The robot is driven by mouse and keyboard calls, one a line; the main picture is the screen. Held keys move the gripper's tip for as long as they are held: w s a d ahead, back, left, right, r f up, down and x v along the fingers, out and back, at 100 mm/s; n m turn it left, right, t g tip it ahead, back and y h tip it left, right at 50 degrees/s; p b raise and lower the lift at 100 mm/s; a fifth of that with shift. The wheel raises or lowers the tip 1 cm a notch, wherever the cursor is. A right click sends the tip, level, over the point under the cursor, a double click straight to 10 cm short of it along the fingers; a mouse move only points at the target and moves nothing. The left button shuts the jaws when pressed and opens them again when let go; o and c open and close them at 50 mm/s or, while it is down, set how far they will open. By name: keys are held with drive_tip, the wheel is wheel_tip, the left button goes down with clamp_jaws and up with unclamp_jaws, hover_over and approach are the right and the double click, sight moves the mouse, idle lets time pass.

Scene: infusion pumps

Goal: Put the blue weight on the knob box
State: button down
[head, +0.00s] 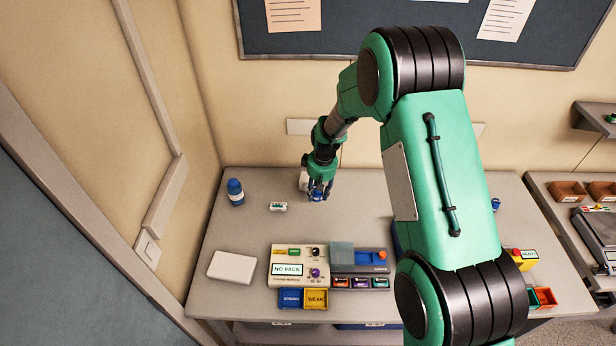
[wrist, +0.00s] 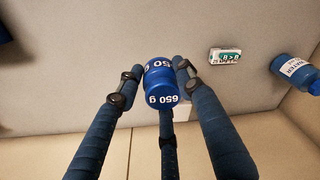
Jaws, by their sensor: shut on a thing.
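The blue weight (wrist: 160,82), marked 650 g, sits between the fingers of my gripper (wrist: 158,80) in the wrist view. My gripper is shut on it. In the head view my gripper (head: 319,191) is over the back of the table, with a small blue part of the weight (head: 317,197) showing. I cannot tell how far the weight is above the table. The knob box (head: 299,281) is cream, with a NO PACK display and black and purple knobs. It stands nearer the front, below and slightly left of my gripper in the picture, apart from the weight.
A grey unit (head: 359,257) with coloured slots adjoins the knob box. STRONG and WEAK trays (head: 303,307) lie in front. A white slab (head: 231,267), a blue bottle (head: 236,194) and a small green-and-white block (head: 278,207) are to the left. My arm hides part of the table's right side.

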drive_tip(key=p, duration=0.1)
hover_over(308, 178)
drive_tip(key=shift+f, duration=0.65)
idle(0.5)
drive_tip(key=shift+f+p, duration=0.3)
drive_tip(key=shift+f, duration=1.45)
drive_tip(key=shift+f, duration=0.15)
drive_tip(key=c, duration=1.2)
unclamp_jaws()
drive_tip(key=shift+d, duration=0.1)
drive_tip(key=shift+o, duration=0.2)
wheel_tip(308, 178, up, 12)
drive_tip(key=s, duration=0.1)
drive_tip(key=shift+d+b, duration=0.4)
drive_tip(key=shift+d, duration=0.05)
